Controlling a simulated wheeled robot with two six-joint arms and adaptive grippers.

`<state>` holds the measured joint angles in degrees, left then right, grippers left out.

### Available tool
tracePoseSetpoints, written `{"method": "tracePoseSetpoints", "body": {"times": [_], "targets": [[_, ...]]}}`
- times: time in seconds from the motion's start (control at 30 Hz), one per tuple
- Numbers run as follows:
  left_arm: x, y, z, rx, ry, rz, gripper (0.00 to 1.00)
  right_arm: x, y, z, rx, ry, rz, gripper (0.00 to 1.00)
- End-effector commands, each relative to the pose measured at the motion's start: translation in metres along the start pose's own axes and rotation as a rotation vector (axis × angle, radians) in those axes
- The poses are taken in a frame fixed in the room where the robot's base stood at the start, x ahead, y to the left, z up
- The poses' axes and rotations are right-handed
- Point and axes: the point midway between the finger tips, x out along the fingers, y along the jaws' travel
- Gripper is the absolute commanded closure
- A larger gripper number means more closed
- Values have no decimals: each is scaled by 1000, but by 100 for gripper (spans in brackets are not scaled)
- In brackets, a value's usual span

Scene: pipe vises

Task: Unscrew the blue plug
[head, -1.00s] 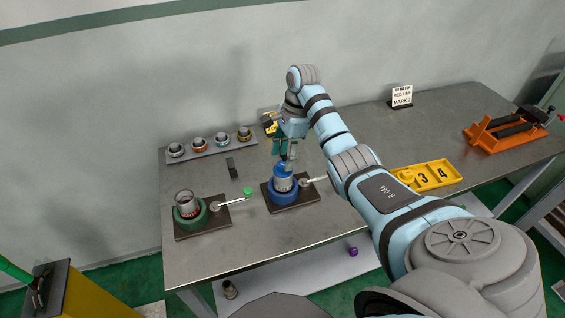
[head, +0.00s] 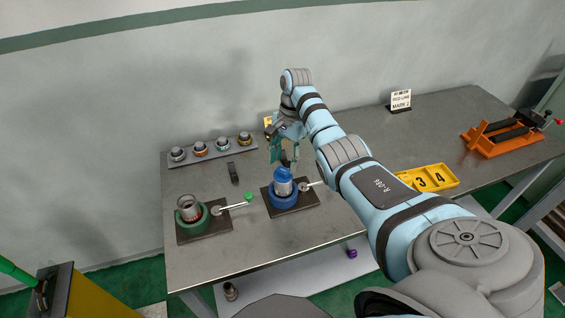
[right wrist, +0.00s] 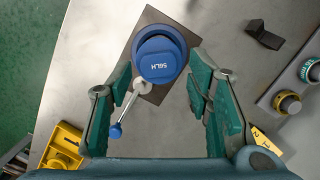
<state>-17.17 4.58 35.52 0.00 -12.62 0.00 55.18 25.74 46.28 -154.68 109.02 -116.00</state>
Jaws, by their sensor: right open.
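The blue plug (head: 283,174) sits on top of a metal pipe held upright in the blue vise (head: 284,198). In the right wrist view the plug (right wrist: 160,60) shows from above with lettering on its face, and the vise handle with a blue knob (right wrist: 115,130) points toward my gripper. My right gripper (head: 285,162) is open just above the plug. In the right wrist view its green fingers (right wrist: 165,95) are spread wide, with the plug beyond and between their tips, apart from both. My left gripper is not in view.
A green vise (head: 190,217) with an open-topped pipe stands to the left, its handle reaching toward the blue vise. A rack (head: 212,150) of several plugs lies behind. A yellow numbered tray (head: 437,177) and an orange vise (head: 503,136) are at right. A small dark block (head: 233,172) lies near the rack.

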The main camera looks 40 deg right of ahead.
Motion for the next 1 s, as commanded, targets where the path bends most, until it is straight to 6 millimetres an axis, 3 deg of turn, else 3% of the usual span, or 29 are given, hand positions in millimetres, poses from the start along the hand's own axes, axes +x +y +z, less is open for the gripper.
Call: {"method": "tracePoseSetpoints", "body": {"times": [0.2,0.47,0.7,1.0], "targets": [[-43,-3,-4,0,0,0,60,-8,3,2,362,-1,-71,54],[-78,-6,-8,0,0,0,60,-6,5,3,786,-1,-159,54],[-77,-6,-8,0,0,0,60,1,5,2,1068,-1,-218,54],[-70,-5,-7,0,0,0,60,8,5,1,1069,-1,-216,54]]}}
